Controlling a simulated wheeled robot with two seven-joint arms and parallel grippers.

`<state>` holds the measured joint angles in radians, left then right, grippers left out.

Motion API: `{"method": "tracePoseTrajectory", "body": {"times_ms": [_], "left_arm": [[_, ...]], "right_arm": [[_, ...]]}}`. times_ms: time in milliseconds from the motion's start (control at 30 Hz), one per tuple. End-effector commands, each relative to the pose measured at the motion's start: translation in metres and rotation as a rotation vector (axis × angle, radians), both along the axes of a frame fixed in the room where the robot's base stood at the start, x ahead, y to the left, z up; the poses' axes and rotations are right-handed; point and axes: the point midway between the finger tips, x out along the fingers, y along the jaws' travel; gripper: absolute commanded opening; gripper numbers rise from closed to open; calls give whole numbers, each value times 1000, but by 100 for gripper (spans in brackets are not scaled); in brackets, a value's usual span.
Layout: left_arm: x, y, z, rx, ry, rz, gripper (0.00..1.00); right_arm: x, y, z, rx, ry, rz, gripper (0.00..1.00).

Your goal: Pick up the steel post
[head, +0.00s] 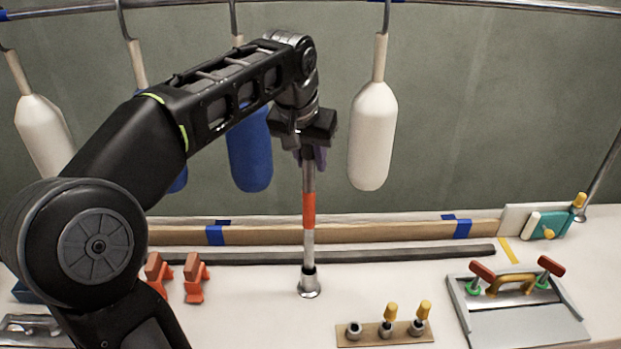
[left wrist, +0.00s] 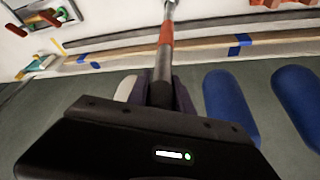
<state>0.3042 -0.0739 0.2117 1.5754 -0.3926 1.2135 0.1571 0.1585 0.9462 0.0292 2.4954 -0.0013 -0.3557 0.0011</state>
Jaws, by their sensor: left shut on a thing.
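The steel post (head: 308,183) stands upright in the head view, a thin grey rod with an orange-red band around its middle. Its lower end is at a small flanged metal socket (head: 309,285) on the white surface; I cannot tell how deep it sits. My left gripper (head: 312,155) is shut on the post's upper end, coming from above. In the left wrist view the post (left wrist: 166,58) runs away from between the dark fingers (left wrist: 160,92). My right gripper is not in view.
White fenders (head: 373,135) and blue fenders (head: 250,152) hang from a rail behind. A wooden plank (head: 360,233) and a dark bar (head: 400,254) lie behind the socket. Orange clamps (head: 196,278), a board with yellow-handled parts (head: 385,333) and a grey hatch panel (head: 525,315) stand nearby.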

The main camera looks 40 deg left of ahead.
Motion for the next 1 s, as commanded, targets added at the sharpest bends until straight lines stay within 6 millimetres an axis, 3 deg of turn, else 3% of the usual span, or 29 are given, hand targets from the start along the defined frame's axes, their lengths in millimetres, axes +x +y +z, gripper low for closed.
{"method": "tracePoseTrajectory", "body": {"times_ms": [100,233,1000], "left_arm": [[1,0,19,1,-3,-1,0],[0,0,27,1,-1,-1,0],[0,0,28,1,-1,0,0]], "right_arm": [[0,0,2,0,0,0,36],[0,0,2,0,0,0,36],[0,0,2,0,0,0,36]]}}
